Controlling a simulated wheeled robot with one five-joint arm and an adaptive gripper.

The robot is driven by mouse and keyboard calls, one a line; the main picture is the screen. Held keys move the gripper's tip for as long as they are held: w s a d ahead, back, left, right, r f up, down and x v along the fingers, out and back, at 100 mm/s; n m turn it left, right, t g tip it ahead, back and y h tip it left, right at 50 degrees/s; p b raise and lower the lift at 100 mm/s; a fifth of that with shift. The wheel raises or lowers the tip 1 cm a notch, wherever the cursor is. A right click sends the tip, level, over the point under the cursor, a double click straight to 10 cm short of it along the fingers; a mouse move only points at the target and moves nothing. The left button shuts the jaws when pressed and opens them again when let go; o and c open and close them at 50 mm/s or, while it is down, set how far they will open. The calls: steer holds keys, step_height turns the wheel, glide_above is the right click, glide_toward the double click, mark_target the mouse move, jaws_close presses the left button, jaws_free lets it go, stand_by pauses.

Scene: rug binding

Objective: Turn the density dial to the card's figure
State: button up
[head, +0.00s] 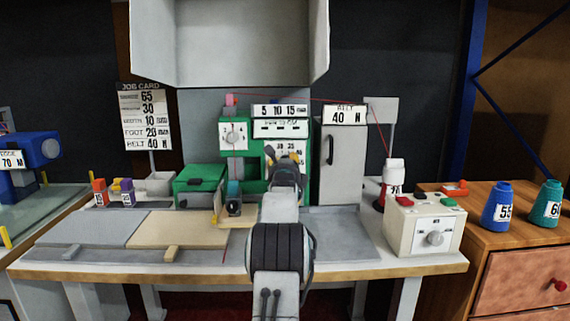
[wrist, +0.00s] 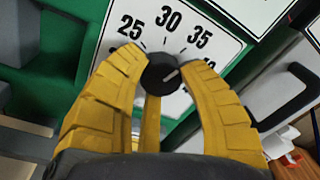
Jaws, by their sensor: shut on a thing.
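The dial (wrist: 164,74) is a round black knob with a short white pointer line, on a white plate (wrist: 225,52) marked 25, 30 and 35, with a partly hidden figure past 35. The pointer slants right and slightly up, past 35 towards that figure. My gripper (wrist: 163,72) has a yellow finger on each side of the knob and is shut on it. In the head view my gripper (head: 286,160) covers the dial on the green machine (head: 208,183). The job card (head: 147,117) hangs at left; its rows read 65, 30, 10, 20 and 40, and the top labels are blurred.
A grey cabinet (head: 338,165) stands right of the machine. A cream box (head: 425,225) with its own knob sits at the table's right. Blue (head: 497,207) and teal (head: 546,205) cones stand beyond it. Flat boards (head: 180,229) lie at front left.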

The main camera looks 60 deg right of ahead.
steer(key=shift+r, duration=0.2)
steer(key=c, duration=0.4)
steer(key=shift+o, duration=0.2)
steer(key=shift+a+n, duration=0.1)
steer(key=shift+n, duration=0.2)
steer(key=shift+w+n+b, duration=0.2)
steer(key=shift+n+b, duration=1.1)
steer(key=shift+n, duration=2.3)
steer(key=shift+a, duration=0.1)
